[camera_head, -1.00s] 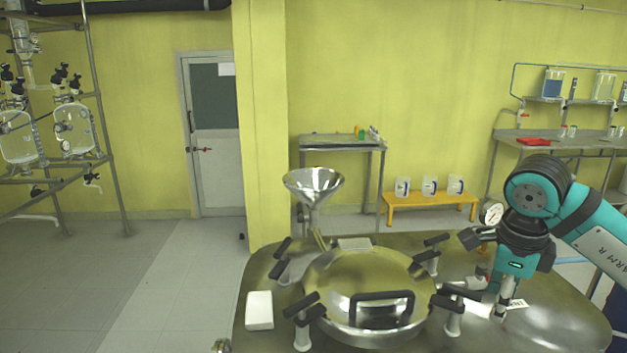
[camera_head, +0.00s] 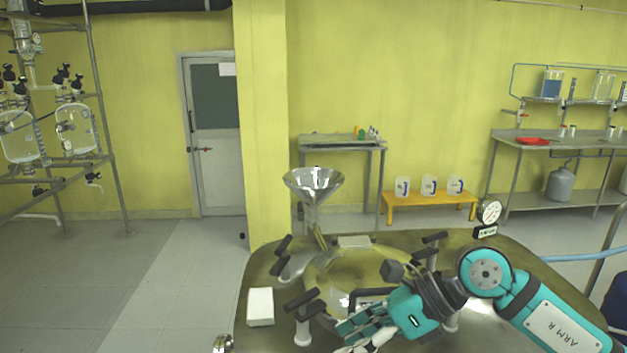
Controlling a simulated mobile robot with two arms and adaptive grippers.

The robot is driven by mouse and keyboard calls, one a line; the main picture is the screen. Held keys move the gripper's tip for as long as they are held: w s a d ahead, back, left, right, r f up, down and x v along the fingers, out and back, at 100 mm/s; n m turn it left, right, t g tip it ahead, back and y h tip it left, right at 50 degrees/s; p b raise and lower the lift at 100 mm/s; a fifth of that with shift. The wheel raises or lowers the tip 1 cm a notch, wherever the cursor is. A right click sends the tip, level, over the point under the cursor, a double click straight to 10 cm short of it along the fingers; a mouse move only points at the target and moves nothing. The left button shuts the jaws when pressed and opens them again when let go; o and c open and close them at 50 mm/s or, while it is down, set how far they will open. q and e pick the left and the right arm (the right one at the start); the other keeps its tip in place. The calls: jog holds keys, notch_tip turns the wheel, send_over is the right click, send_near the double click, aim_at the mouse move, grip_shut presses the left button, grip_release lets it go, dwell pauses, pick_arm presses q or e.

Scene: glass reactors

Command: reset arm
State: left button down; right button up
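My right arm comes in from the right over the metal vessel top. Its teal and black gripper (camera_head: 362,334) is low over the front of the round polished lid (camera_head: 335,272). The gripper covers much of the lid and its black handle. Its fingers are partly cut off by the bottom edge, and I cannot tell whether they are open or shut. A pale object shows at the fingertips, but I cannot tell what it is. My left gripper is not in view.
A steel funnel (camera_head: 313,185) rises behind the lid. Black-handled clamps (camera_head: 302,315) ring the lid. A pressure gauge (camera_head: 489,212) stands at the back right of the vessel. A white block (camera_head: 260,306) lies at the left edge. The floor on the left is clear.

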jog(key=s+a+r+m+t+y, duration=0.35)
jog(key=a+r+m+y, duration=0.4)
jog(key=r+y, duration=0.3)
jog(key=w+d+m+t+h, duration=0.3)
jog(key=w+d+m+t, duration=0.3)
jog(key=m+t, duration=0.8)
jog(key=w+d+f+m+t+h, duration=0.2)
jog(key=d+f+m+h, duration=0.7)
jog(key=m+h, duration=0.5)
jog(key=s+d+f+m+g+h, duration=0.2)
jog(key=d+f+m, duration=0.15)
jog(key=f, duration=0.25)
jog(key=s+d+f+m+g+h, duration=0.1)
jog(key=d+f+m+g, duration=0.1)
jog(key=f+m, duration=0.25)
jog(key=s+d+f+m+g, duration=0.2)
jog(key=s+f+m+g, duration=0.2)
jog(key=s+f+g, duration=1.3)
jog(key=s+f+t, duration=0.2)
jog(key=s+f, duration=0.2)
jog(key=f, duration=1)
jog(key=s+f+t, duration=0.1)
jog(key=s+f, duration=0.2)
jog(key=f, duration=1)
jog(key=s+d+f+g+p, duration=0.1)
jog(key=s+d+f, duration=0.1)
jog(key=s+f, duration=1.3)
jog(key=shift+s+d+f, duration=0.25)
jog(key=shift+s+f, duration=0.15)
jog(key=shift+s, duration=0.55)
